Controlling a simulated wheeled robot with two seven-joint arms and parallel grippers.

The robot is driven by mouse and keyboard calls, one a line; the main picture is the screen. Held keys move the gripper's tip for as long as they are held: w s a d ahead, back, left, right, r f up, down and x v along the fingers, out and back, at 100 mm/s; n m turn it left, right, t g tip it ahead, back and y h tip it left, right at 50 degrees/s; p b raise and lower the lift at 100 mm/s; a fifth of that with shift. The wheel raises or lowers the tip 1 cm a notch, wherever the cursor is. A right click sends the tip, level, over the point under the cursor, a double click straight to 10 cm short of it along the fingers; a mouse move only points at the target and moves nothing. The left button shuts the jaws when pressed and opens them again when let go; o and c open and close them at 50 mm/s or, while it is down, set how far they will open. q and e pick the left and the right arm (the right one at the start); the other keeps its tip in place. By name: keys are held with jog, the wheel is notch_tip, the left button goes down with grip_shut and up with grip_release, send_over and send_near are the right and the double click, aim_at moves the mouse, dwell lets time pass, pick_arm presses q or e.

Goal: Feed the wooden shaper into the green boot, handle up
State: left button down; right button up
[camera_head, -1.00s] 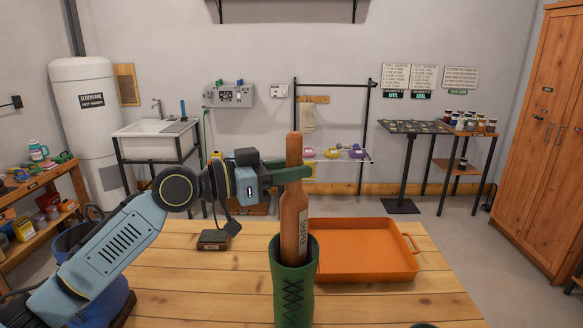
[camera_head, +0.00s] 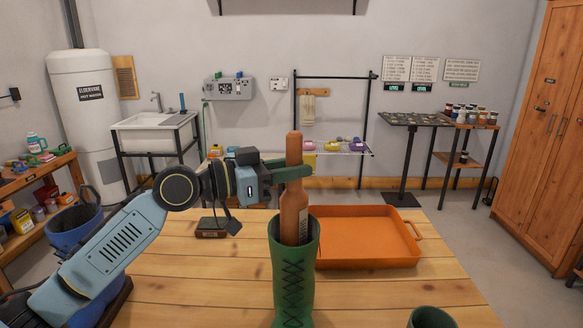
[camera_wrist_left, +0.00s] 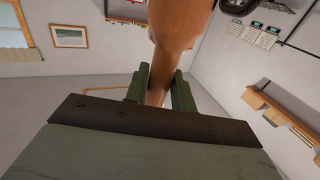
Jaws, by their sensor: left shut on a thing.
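The wooden shaper (camera_head: 293,215) is upright with its narrow handle at the top. Its lower end is inside the opening of the green boot (camera_head: 293,280), and its wider body shows above the rim. The boot stands upright on the table with dark lacing down its front. My left gripper (camera_head: 296,172) is shut on the shaper's handle above the boot. In the left wrist view the green fingers lie on both sides of the brown shaper (camera_wrist_left: 160,85). The part of the shaper inside the boot is hidden. My right gripper is not in view.
An orange tray (camera_head: 412,258) lies on the wooden table (camera_head: 180,290) right of the boot. A small dark box (camera_head: 211,228) sits behind my left forearm. A second green rim (camera_head: 431,314) shows at the table's front right.

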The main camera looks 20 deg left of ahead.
pick_arm(q)
jog(key=c, duration=1.1)
grip_release()
jog(key=b+v, duration=0.4)
jog(key=v, duration=0.9)
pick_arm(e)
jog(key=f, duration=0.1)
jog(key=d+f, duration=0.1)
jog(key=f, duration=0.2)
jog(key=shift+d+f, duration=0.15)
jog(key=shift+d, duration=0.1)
pick_arm(q)
jog(key=shift+s+a+r, duration=0.1)
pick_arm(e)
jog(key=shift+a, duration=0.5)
